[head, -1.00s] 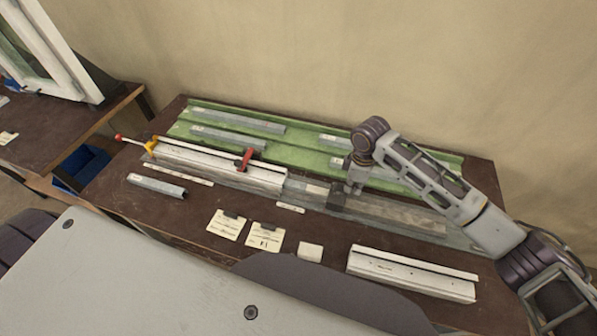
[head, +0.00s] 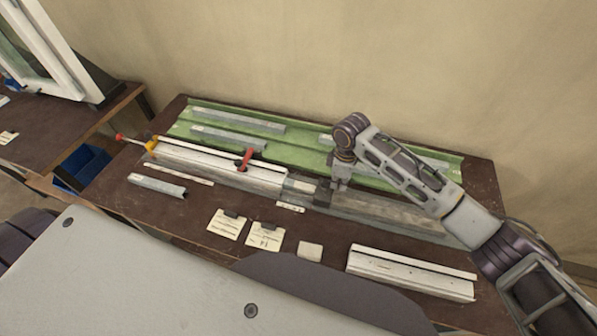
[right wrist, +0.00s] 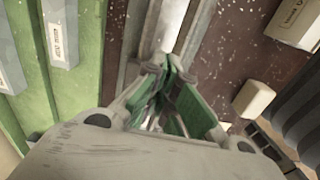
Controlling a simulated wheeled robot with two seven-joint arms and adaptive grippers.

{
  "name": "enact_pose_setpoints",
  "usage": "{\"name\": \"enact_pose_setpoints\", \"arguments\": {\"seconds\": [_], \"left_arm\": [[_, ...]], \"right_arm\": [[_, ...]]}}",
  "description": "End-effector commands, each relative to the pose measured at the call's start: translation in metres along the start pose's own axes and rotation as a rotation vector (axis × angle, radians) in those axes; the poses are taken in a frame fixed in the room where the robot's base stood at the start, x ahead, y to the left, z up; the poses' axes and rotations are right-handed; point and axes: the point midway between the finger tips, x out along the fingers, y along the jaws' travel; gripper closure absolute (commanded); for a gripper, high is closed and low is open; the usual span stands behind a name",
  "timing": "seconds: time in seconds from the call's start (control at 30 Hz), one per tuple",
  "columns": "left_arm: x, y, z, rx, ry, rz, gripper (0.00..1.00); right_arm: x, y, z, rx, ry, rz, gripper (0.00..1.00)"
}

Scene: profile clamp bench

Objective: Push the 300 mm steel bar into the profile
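The white profile (head: 222,168) lies clamped along the bench. The grey steel bar (head: 299,187) lies in line with its right end, and a short length shows outside; the rest is hidden. The bar also shows ahead of the fingers in the right wrist view (right wrist: 172,24). My left gripper is out of view.
A red clamp (head: 245,159) and a yellow toggle clamp (head: 151,146) stand at the profile. A green rack (head: 285,143) with several bars lies behind. A short bar (head: 157,185), paper cards (head: 264,238) and another white profile (head: 410,273) lie in front.

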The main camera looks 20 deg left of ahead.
Motion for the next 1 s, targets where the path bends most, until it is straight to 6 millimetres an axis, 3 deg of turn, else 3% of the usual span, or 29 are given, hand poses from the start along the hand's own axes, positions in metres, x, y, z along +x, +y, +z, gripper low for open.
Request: {"name": "enact_pose_setpoints", "arguments": {"seconds": [1.0], "left_arm": [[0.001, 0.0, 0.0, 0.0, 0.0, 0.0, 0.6]], "right_arm": [[0.0, 0.0, -0.048, -0.002, 0.003, 0.001, 1.0]]}}
